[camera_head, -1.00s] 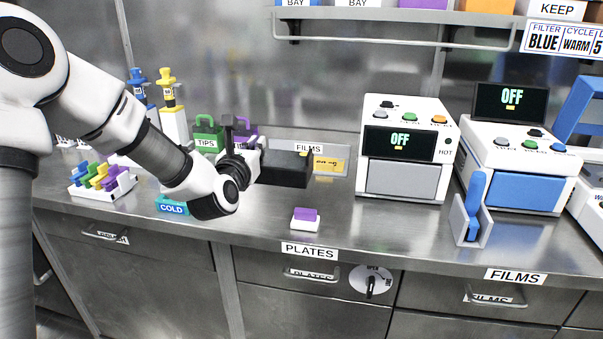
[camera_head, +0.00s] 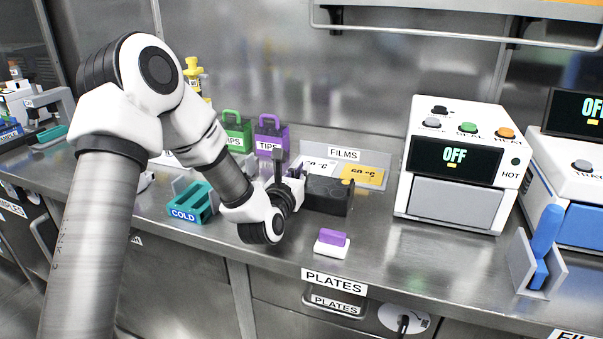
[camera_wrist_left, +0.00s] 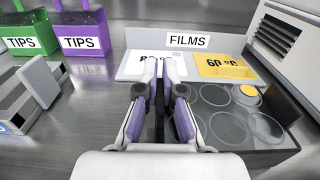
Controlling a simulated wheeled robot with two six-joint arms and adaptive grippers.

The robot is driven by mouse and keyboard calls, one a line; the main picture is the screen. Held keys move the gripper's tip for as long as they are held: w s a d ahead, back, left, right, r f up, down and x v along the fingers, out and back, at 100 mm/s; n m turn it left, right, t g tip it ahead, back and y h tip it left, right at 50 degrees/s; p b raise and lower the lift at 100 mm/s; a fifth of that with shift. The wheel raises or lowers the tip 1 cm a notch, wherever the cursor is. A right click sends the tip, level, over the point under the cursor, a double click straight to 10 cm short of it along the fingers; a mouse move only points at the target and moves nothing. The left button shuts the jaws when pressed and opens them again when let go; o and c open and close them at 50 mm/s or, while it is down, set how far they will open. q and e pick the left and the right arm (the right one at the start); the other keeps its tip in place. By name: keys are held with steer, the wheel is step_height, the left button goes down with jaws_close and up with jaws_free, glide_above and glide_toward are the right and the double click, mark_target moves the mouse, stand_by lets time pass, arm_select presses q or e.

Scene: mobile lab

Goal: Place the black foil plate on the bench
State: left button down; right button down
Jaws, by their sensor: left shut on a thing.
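The black foil plate (camera_head: 328,196) is a dark block with a yellow dot, in front of the films tray on the bench (camera_head: 385,243). In the left wrist view the plate (camera_wrist_left: 232,118) shows round wells, to the right of the fingers. My left gripper (camera_head: 292,190) is at the plate's left side and shut on it; the fingers (camera_wrist_left: 159,100) hide most of the contact. I cannot tell whether the plate touches the bench. My right gripper is not in view.
The films tray (camera_head: 396,150) stands behind the plate. A blue-green COLD block (camera_head: 190,205) and tip boxes (camera_head: 270,135) are to the left. A purple-and-white block (camera_head: 333,240) lies in front. The HOT machine (camera_head: 455,165) stands right, with bare bench before it.

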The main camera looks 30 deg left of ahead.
arm_select(q)
steer(key=shift+f+b, duration=0.1)
steer(key=shift+b, duration=0.2)
steer(key=c, duration=1.3)
jaws_free()
